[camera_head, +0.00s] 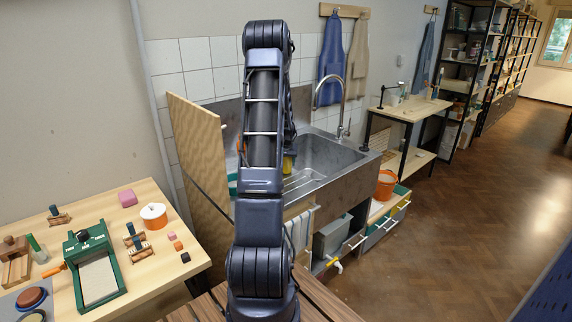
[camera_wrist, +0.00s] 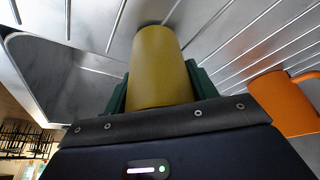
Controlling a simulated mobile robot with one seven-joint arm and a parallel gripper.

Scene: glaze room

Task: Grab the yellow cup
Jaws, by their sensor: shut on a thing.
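The yellow cup (camera_wrist: 158,65) is in the middle of the wrist view, between the two dark green fingers of my gripper (camera_wrist: 160,88). The fingers are shut on it, one at each side. Its far end is close to the ribbed metal drainer (camera_wrist: 225,30); I cannot tell if it touches. In the head view a small yellow part of the cup (camera_head: 288,163) shows just right of my arm, at the sink. My arm hides the rest of it and my gripper there.
An orange mug (camera_wrist: 284,103) is close by on the right in the wrist view. The sink basin (camera_head: 328,158) and its tall tap (camera_head: 341,100) are right of my arm. A wooden panel (camera_head: 198,145) stands at the left. A table (camera_head: 165,243) with tools is further left.

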